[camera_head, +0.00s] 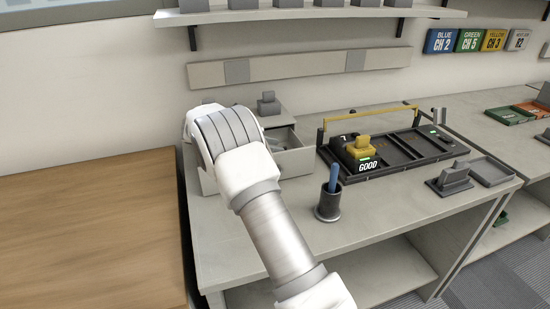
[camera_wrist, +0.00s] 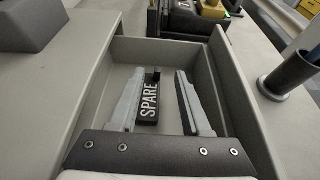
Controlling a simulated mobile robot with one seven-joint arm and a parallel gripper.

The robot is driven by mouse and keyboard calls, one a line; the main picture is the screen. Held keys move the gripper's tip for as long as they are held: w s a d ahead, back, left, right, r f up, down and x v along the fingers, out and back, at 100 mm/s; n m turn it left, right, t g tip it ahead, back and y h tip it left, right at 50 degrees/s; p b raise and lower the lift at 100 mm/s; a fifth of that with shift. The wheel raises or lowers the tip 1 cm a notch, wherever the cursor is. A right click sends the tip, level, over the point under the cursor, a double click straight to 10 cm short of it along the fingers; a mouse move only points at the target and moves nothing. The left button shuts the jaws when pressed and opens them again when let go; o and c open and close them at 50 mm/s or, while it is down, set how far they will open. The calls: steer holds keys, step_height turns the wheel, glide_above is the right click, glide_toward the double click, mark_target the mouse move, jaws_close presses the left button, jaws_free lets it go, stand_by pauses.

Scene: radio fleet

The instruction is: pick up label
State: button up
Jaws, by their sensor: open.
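A black label (camera_wrist: 149,102) with white letters reading SPARE lies in an open grey drawer (camera_wrist: 240,120) in the wrist view. A small dark upright tab shows at its far end. My gripper (camera_wrist: 160,73) is open over the drawer, with one grey finger on each side of the label. The left finger is close to the label's left edge, and a wider gap shows on the right. Whether they touch I cannot tell. In the head view my arm hides the label and the fingers; part of the drawer (camera_head: 291,159) shows beside my wrist.
A black tray (camera_head: 400,162) with a yellow handle bar holds a yellow radio (camera_head: 361,147) and a GOOD label (camera_head: 368,165). A dark cup (camera_head: 328,205) with a blue pen stands in front. A grey holder (camera_head: 450,180) is at right. The wooden surface (camera_head: 85,235) at left is clear.

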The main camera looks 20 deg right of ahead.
mark_target(286, 149)
steer(key=b+x, duration=0.1)
steer(key=x, duration=0.1)
steer(key=b+x, duration=0.1)
steer(key=x, duration=0.2)
steer(key=shift+w+a+f, duration=0.1)
steer(key=shift+w+f, duration=0.05)
steer(key=shift+f, duration=0.1)
jaws_close()
